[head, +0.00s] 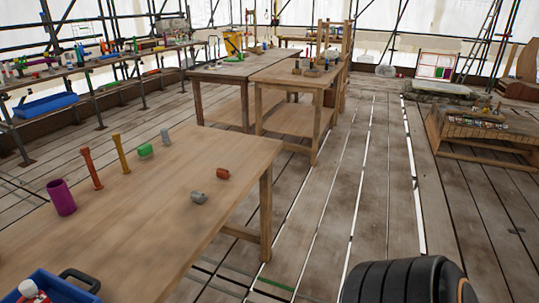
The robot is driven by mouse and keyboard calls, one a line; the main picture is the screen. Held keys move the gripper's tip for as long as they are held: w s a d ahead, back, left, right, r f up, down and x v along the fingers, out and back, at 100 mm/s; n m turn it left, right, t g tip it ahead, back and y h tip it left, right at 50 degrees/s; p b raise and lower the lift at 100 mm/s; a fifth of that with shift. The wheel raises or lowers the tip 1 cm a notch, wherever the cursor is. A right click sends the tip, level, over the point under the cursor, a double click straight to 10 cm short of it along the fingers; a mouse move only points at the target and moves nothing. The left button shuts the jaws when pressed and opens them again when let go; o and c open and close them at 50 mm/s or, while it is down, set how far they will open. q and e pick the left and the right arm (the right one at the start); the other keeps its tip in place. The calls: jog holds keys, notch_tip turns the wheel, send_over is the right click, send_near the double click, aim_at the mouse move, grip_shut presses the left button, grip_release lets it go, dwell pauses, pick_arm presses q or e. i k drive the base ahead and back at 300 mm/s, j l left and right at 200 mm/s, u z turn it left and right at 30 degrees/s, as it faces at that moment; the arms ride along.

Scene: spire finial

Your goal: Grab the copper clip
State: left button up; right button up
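A small copper-coloured piece (222,173) lies on the near wooden table (150,235), close to its far right corner. It looks like a short stubby shape and may be the copper clip; it is too small to tell for sure. A grey piece (199,197) of similar size lies just in front of it and to the left, apart from it. Neither of my grippers shows in the head view.
On the near table stand a purple cup (61,198), an orange-red post (91,169) and a yellow-brown post (120,153). A blue tray (55,289) fills the near left corner. The table's middle is bare.

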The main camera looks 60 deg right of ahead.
aim_at(221, 173)
jog(key=j+z, duration=0.1)
jog(key=z, duration=0.3)
jog(key=j+z, duration=0.1)
jog(key=z, duration=0.3)
jog(key=j+z, duration=0.1)
jog(key=z, duration=0.35)
jog(key=j+z, duration=0.1)
jog(key=z, duration=0.3)
